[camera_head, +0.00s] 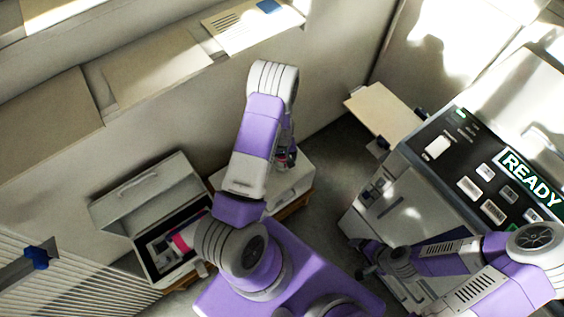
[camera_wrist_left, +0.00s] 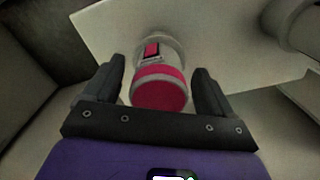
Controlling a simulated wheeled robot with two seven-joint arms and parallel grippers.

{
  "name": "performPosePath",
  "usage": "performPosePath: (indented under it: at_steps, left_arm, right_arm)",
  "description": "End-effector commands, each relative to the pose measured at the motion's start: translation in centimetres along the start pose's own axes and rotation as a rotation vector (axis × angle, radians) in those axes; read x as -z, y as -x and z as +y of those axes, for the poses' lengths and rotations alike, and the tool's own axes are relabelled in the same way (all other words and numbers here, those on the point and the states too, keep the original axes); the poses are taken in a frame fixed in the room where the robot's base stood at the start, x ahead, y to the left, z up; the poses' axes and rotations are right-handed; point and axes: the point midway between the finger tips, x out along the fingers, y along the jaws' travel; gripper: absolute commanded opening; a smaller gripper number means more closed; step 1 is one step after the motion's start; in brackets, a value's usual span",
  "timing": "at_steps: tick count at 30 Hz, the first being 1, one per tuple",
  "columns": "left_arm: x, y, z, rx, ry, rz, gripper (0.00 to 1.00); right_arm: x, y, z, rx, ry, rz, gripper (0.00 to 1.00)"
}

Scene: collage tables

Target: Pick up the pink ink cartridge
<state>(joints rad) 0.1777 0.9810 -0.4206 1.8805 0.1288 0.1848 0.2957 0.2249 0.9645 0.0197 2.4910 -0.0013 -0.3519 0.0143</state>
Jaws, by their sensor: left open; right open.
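A pink ink cartridge (camera_wrist_left: 160,88) with a grey-white body, a pink band and a pink round end shows in the left wrist view, against a pale flat surface. My left gripper (camera_wrist_left: 160,70) is open, with one finger on each side of the cartridge and visible gaps. In the head view my left gripper (camera_head: 286,158) is over a white box top, mostly hidden by my arm; a small pinkish patch shows there. Another pink-banded item (camera_head: 181,243) lies in an open box. My right gripper (camera_head: 366,262) is open and empty, low beside the printer.
The open grey box (camera_head: 143,245) with a raised lid stands at the left. The white box (camera_head: 292,190) is behind my left arm. A printer (camera_head: 400,215) with a READY panel stands at the right. A shelf with papers (camera_head: 250,25) runs along the back wall.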

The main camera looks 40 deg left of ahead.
Motion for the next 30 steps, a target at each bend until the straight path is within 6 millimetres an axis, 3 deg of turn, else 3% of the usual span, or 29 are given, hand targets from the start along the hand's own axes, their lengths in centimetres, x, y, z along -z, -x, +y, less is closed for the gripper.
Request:
performPosePath:
  at_steps: [7,20,26,30]
  left_arm:
    - [0.0,-0.3,0.1,-0.001,0.000,0.001,0.83]
    - [0.0,-0.2,0.1,-0.001,0.000,0.001,0.19]
    - [0.0,-0.2,0.1,-0.001,0.000,0.001,0.19]
    - [0.1,1.2,0.1,-0.002,0.000,0.003,0.19]
  right_arm:
    - [0.0,0.0,0.0,0.000,0.000,0.000,0.84]
    - [0.0,0.0,0.0,0.000,0.000,0.001,0.84]
    - [0.0,0.0,0.0,0.000,0.000,0.001,0.84]
    - [0.0,0.4,-0.2,0.000,0.000,0.000,0.84]
